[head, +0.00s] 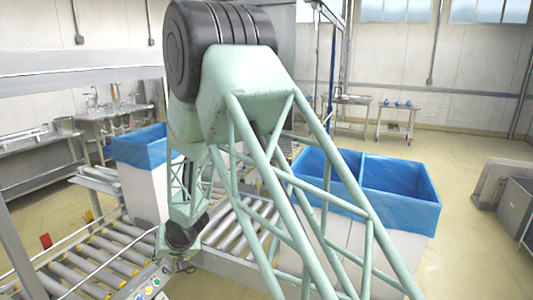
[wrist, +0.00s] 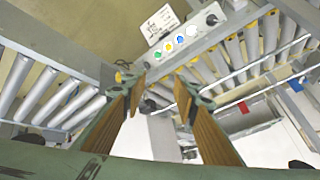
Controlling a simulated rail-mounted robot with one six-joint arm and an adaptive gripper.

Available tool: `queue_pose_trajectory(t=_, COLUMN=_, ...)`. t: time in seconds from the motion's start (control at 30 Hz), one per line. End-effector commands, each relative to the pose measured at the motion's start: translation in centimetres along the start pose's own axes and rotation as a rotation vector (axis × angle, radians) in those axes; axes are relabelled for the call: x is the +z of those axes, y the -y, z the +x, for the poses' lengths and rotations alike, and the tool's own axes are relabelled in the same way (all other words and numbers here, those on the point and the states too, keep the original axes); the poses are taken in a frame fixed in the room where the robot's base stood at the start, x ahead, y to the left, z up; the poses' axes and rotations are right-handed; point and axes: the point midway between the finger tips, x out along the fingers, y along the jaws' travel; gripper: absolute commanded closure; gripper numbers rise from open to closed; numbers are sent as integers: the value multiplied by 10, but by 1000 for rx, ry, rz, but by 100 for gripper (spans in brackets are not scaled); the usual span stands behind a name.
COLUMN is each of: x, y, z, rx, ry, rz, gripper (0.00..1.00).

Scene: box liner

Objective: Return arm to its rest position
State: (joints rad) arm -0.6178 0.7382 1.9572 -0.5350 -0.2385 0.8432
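My gripper (wrist: 158,88) shows in the wrist view with its two fingers spread apart and nothing between them. It hangs above the gap between roller conveyors, near a control panel with coloured buttons (wrist: 178,42). In the head view my green lattice arm fills the middle, and its wrist hangs down by the conveyor at lower centre. The fingertips are too small to make out clearly in the head view.
A blue-lined box (head: 365,185) with a divider stands right of my arm. Another blue-lined box (head: 140,146) stands to the left. Roller conveyors (head: 85,262) run at lower left. A grey bin (head: 515,205) stands at far right. Open floor lies behind the right box.

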Motion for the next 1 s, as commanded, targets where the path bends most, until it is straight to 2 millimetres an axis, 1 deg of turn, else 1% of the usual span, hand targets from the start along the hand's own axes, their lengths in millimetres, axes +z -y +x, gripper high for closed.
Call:
queue_pose_trajectory(t=0.03, x=-7, y=-7, z=-13, rx=12, ry=-6, rz=1, gripper=73)
queue_pose_trajectory(t=0.2, x=-24, y=-32, z=-51, rx=57, ry=-15, rz=5, gripper=73)
queue_pose_trajectory(t=0.47, x=-43, y=-69, z=-112, rx=121, ry=-23, rz=12, gripper=73)
queue_pose_trajectory(t=0.7, x=-52, y=-102, z=-169, rx=178, ry=-23, rz=22, gripper=73)
queue_pose_trajectory(t=1.0, x=-54, y=-140, z=-241, rx=243, ry=-18, rz=38, gripper=73)
